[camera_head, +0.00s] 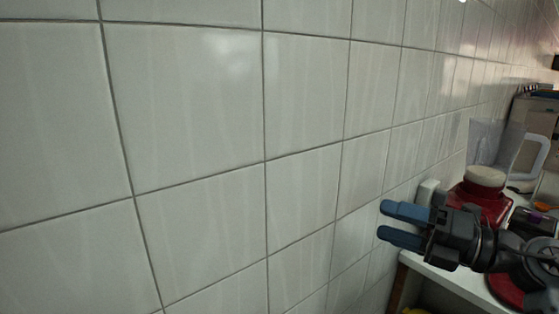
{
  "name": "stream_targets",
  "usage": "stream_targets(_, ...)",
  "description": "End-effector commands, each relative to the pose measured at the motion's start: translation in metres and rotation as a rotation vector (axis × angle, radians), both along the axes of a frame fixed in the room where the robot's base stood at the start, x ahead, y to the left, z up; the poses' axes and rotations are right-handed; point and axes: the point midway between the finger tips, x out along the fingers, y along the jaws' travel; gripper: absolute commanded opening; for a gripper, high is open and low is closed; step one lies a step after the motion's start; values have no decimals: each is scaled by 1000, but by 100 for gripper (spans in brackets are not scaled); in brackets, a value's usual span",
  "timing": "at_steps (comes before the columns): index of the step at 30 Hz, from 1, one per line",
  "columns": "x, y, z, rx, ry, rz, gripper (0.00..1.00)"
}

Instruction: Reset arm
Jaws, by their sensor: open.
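My gripper (383,222) shows at the lower right of the head view, at the end of my dark arm. Its two blue fingers point left, one above the other, with a gap between them. The gripper is open and I see nothing between the fingers. It is in front of the tiled wall and the near end of the counter. My arm reaches in from the right edge of the picture.
A white tiled wall (200,120) fills most of the view. A white counter (455,278) runs along the right, bearing a red blender-like appliance (484,178) with a clear jug. Several small items lie farther right. Something yellow (415,311) shows below the counter.

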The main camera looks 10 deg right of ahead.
Motion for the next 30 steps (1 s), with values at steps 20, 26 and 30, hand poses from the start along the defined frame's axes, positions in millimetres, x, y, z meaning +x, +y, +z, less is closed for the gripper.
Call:
stream_targets(20,-130,127,23,1279,-55,-15,64)
stream_targets(26,-184,128,-19,1545,121,-147,64)
stream_targets(30,-227,126,-52,1681,280,-262,64)
